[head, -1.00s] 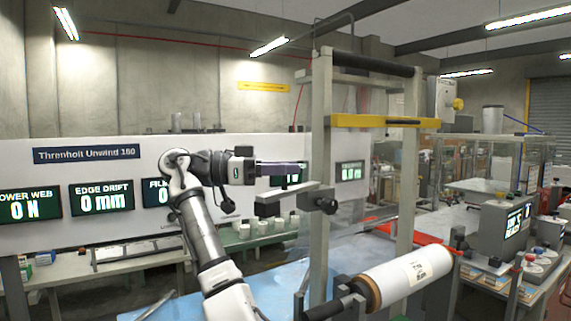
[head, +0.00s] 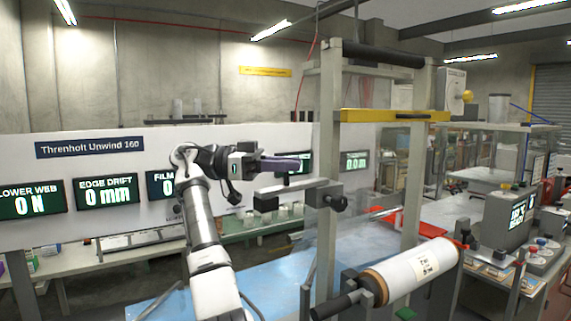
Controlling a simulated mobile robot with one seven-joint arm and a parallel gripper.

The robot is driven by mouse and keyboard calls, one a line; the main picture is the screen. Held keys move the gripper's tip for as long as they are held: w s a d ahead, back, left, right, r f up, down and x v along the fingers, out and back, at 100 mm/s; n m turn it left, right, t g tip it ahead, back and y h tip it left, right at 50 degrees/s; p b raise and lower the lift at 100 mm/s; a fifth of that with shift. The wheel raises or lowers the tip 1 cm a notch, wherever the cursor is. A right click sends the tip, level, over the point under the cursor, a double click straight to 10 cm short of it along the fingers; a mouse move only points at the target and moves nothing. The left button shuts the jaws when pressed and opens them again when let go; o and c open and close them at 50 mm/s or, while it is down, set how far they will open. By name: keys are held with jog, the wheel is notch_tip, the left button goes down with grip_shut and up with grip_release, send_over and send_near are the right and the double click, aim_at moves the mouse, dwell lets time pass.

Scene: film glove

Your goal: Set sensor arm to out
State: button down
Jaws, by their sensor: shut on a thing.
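The sensor arm (head: 292,188) is a short grey bar with a black block (head: 265,202) at its left end. It is fixed to the left post of the unwind frame beside a black knob (head: 337,203) and points left. My gripper (head: 268,163) is just above the bar in the picture, pointing right. The fingertips are hard to make out.
The frame's posts (head: 328,120) and yellow crossbar (head: 393,116) stand right of my gripper. A white film roll (head: 415,271) on a black-ended shaft sticks out below. A panel with displays (head: 105,192) stands behind. A blue surface (head: 265,283) lies below.

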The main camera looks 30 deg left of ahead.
jog(key=c, duration=1.2)
grip_release()
jog(key=shift+w+d, duration=0.1)
jog(key=shift+d, duration=0.05)
jog(key=shift+f+t+b, duration=0.1)
jog(key=shift+t+b, duration=0.2)
jog(key=shift+b, duration=0.15)
